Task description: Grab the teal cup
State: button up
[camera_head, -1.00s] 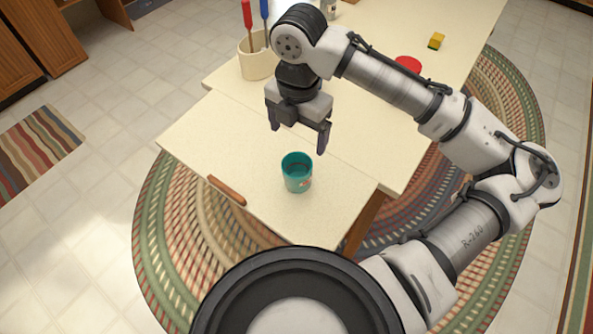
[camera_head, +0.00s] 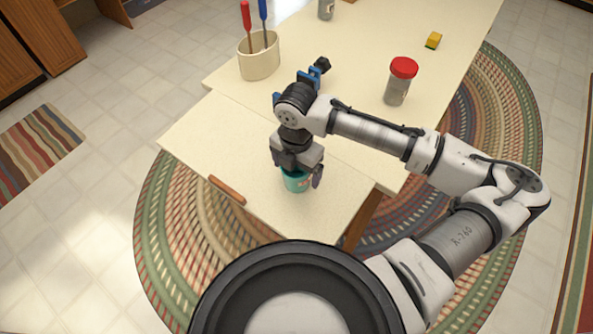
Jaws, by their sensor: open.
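The teal cup (camera_head: 297,184) stands upright near the front edge of the cream table. My gripper (camera_head: 299,178) is open and pointing down at the cup, with its palm over the rim. One finger shows at the right side of the cup; the other finger is hidden or hard to make out. The cup's top is mostly covered by my gripper. Whether the fingers touch the cup I cannot tell.
On the table (camera_head: 215,135) are a cream crock (camera_head: 259,62) with red and blue utensils, a red-lidded jar (camera_head: 397,88), a yellow block (camera_head: 433,40), a blue-and-black object (camera_head: 310,75) behind my wrist, and a grey container (camera_head: 326,9). A brown stick-like object (camera_head: 227,190) lies at the left edge.

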jog(key=shift+f, duration=0.35)
jog(key=c, duration=1.1)
jog(key=shift+r, duration=0.2)
jog(key=shift+c, duration=0.2)
